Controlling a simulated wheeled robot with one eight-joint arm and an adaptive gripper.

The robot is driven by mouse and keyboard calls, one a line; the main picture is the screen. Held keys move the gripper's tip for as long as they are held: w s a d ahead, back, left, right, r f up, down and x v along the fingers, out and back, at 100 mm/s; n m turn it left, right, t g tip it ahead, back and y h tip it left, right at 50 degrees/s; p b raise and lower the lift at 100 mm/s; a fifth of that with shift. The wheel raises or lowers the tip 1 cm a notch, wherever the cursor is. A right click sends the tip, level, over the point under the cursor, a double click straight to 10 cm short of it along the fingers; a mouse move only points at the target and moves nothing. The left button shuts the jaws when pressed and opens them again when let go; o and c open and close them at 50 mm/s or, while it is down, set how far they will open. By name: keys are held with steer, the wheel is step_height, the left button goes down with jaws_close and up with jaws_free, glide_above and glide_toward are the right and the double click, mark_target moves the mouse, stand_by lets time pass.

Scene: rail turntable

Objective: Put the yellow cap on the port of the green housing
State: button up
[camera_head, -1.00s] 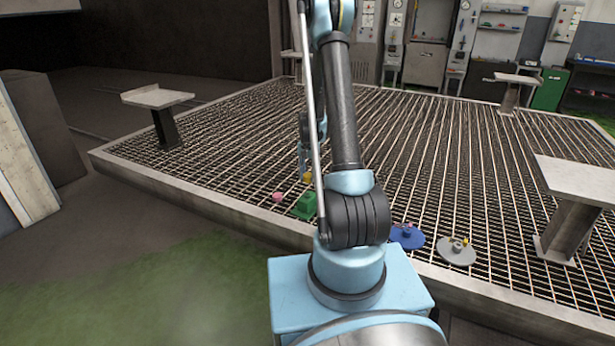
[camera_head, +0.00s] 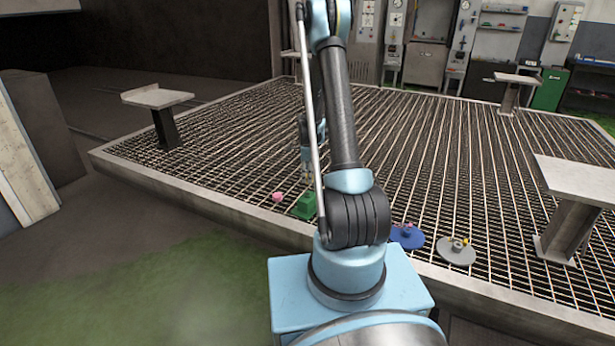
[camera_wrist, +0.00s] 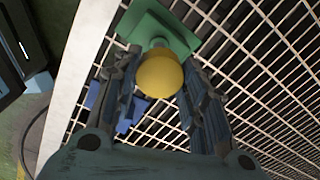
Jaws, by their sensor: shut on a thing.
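The yellow cap (camera_wrist: 160,76) sits between the two fingers of my gripper (camera_wrist: 158,80), which is shut on it. The green housing (camera_wrist: 152,26) is just beyond the cap in the wrist view, with its short round port (camera_wrist: 159,43) partly covered by the cap. The cap looks in line with the port; I cannot tell whether they touch. In the head view the green housing (camera_head: 305,206) stands on the grating near its front edge, left of my arm. My gripper (camera_head: 309,177) is right above it there. The cap is not clear in the head view.
A pink piece (camera_head: 278,196) lies left of the housing. Pedestals (camera_head: 150,96) stand on the grating (camera_head: 440,150). Much of the grating is clear.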

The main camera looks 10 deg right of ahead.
mark_target(308, 194)
steer(key=shift+f, duration=4.15)
steer(key=shift+f, duration=0.15)
steer(key=o, duration=1)
steer(key=shift+o, duration=0.2)
steer(key=shift+s+r, duration=0.1)
steer(key=shift+r, duration=5.85)
steer(key=shift+r, duration=0.1)
